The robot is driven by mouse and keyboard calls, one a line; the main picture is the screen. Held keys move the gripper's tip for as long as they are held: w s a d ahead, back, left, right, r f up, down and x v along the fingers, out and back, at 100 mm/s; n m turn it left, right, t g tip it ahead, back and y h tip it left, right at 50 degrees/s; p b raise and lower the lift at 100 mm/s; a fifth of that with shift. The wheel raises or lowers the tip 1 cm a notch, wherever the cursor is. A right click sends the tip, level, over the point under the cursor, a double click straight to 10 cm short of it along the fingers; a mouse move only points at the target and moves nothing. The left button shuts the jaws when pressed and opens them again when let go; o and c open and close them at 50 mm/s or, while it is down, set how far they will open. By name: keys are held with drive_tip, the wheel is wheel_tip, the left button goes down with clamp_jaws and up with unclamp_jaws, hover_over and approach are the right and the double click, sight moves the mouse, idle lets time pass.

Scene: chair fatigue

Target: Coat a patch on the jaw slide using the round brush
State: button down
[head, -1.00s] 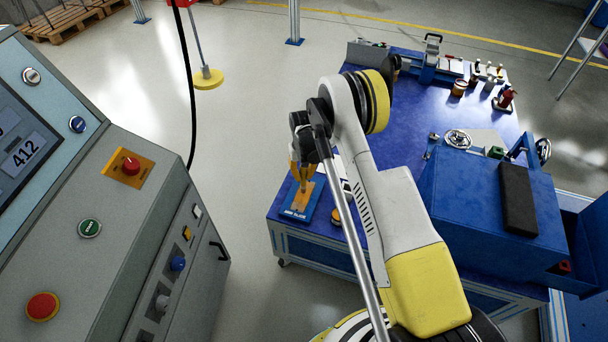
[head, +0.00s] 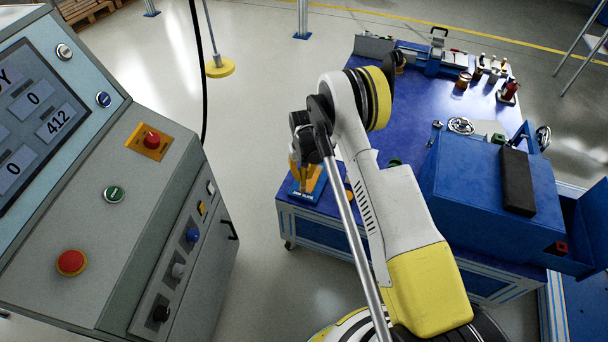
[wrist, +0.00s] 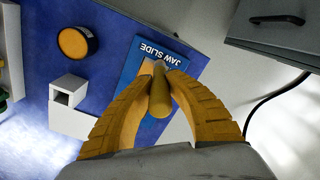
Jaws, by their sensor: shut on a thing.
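The jaw slide (head: 306,196) is a blue plate with white lettering on the near left corner of the blue table. In the wrist view the jaw slide (wrist: 130,68) reads "JAW SLIDE" and has a tan strip, partly covered. My gripper (wrist: 160,76) has yellow ribbed fingers shut on the round brush (wrist: 160,98), seen as a tan cylindrical handle pointing toward the plate. In the head view my gripper (head: 306,181) is over the plate. The brush's tip is hidden, so I cannot tell whether it touches the strip.
A round tin (wrist: 77,42) with an orange top and a white block (wrist: 68,90) are beside the plate. A grey control console (head: 120,240) stands left. A blue box (head: 465,185) with a black pad (head: 517,180) sits right. Bottles (head: 490,70) stand at the table's far end.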

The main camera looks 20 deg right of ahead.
drive_tip(key=shift+r+p, duration=1.45)
drive_tip(key=shift+r, duration=2.6)
drive_tip(key=shift+d, duration=0.1)
